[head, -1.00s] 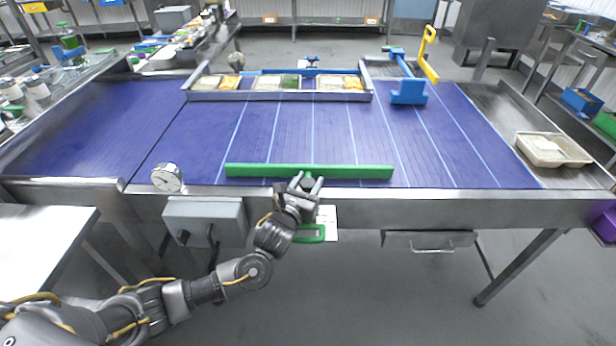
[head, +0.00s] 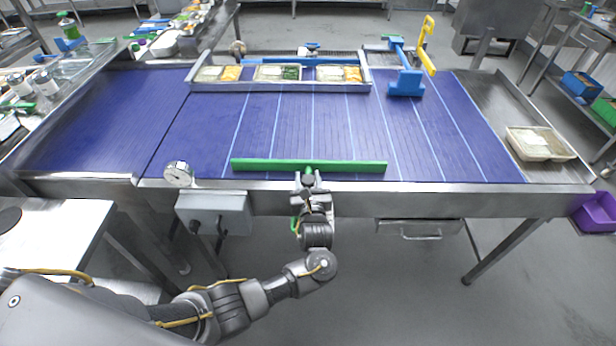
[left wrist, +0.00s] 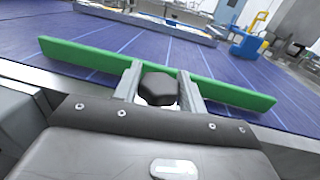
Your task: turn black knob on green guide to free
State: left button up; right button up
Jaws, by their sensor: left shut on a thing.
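The green guide (head: 260,165) is a long bar lying across the near edge of the blue belt (head: 200,135). It also crosses the left wrist view (left wrist: 85,57). The black knob (left wrist: 158,88) is faceted and sits at the near side of the guide's middle. My left gripper (head: 309,178) is at the guide's middle. In the left wrist view its two fingers (left wrist: 160,80) stand on either side of the knob, shut on it. In the head view the gripper mostly hides the knob. My right gripper is in neither view.
Filled trays (head: 278,73) stand behind a rail at the back. A blue stop (head: 406,84) is at the back right. The belt between is clear.

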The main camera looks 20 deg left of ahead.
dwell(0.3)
pick_arm(q)
jog(key=o, duration=1)
jog(key=shift+s+d, duration=0.2)
jog(key=shift+s, duration=0.25)
jog(key=shift+p+v, duration=1.25)
jog(key=shift+v, duration=3.65)
